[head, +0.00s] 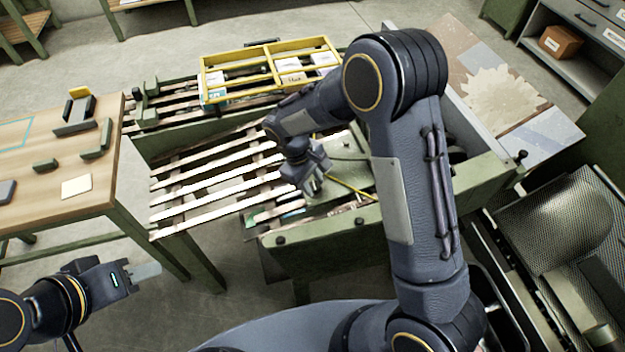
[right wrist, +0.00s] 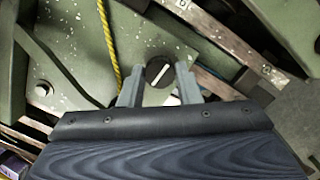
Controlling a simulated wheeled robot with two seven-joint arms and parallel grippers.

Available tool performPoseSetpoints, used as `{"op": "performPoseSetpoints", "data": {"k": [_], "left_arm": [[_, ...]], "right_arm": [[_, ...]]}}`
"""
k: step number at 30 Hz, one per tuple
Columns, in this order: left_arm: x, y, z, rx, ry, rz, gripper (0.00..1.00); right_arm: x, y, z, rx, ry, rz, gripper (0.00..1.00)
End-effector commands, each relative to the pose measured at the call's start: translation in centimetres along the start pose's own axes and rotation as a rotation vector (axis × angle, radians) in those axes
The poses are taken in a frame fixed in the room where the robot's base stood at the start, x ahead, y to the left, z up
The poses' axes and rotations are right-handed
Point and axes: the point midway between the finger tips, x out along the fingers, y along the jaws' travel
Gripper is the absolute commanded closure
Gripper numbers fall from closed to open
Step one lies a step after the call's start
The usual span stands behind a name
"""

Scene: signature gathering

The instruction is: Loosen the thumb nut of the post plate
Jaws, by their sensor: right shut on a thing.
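The post plate (right wrist: 75,65) is a green, paint-speckled metal plate in the right wrist view. The thumb nut (right wrist: 158,71) is a dark round knob with a white line across its face. My right gripper (right wrist: 158,84) has one finger on each side of the thumb nut and is shut on it. In the head view my right gripper (head: 312,186) reaches down over the green machine beside the slats, and the nut is hidden there. My left gripper (head: 145,272) hangs over the floor at lower left, away from the machine; its fingers show side-on and hold nothing visible.
A yellow cord (right wrist: 108,45) runs across the plate close to my right gripper. Wooden slats (head: 215,180) lie left of it, and a yellow divided frame (head: 262,92) stands behind. A wooden table (head: 75,150) with small green parts is at left. Open floor lies near my left gripper.

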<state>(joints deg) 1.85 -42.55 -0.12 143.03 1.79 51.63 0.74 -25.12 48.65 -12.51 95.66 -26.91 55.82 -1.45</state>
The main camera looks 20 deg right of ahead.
Motion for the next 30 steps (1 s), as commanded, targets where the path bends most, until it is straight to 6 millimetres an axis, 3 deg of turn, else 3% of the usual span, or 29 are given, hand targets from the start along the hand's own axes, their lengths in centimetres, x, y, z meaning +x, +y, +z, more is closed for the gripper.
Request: {"op": "performPoseSetpoints", "data": {"k": [22, 23, 27, 30], "left_arm": [[-0.09, 0.04, -0.05, 0.000, 0.000, 0.000, 0.64], [-0.09, 0.04, -0.05, 0.000, 0.000, 0.000, 0.64], [-0.09, 0.04, -0.05, 0.000, 0.000, 0.000, 0.64], [-0.09, 0.04, -0.04, 0.000, 0.000, 0.000, 0.64]], "right_arm": [[-0.14, 0.07, -0.09, -0.090, 0.004, 0.015, 0.92], [-0.14, 0.07, -0.09, -0.090, 0.005, 0.015, 0.68], [-0.11, 0.05, -0.07, -0.090, 0.004, 0.014, 0.50], [-0.08, 0.02, -0.05, -0.090, 0.003, 0.014, 0.48]]}}
